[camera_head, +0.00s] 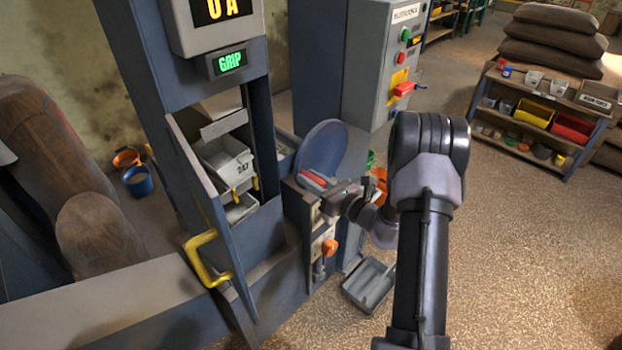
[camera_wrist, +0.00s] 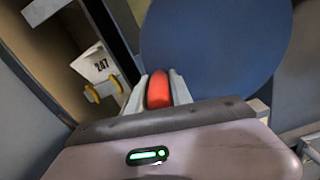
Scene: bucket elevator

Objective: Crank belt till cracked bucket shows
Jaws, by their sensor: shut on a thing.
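The bucket elevator's leg (camera_head: 268,110) stands left of centre with its hatch door (camera_head: 205,195) swung open. Inside, a pale grey bucket (camera_head: 228,160) shows a number that reads 247 in the wrist view (camera_wrist: 97,66). I see no clear crack on its visible face. Another bucket (camera_head: 242,207) shows partly below it. The blue round crank disc (camera_head: 322,150) stands right of the opening. My gripper (camera_head: 326,187) is shut on the red crank handle (camera_wrist: 158,91), which sits between the two pale fingers in the wrist view.
A yellow door handle (camera_head: 205,262) juts toward the front. An orange-knobbed lever (camera_head: 329,248) sits below my gripper, with a grey tray (camera_head: 369,285) on the floor. A control cabinet (camera_head: 385,65) stands behind. A green GRIP sign (camera_head: 229,61) is lit. The right floor is open.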

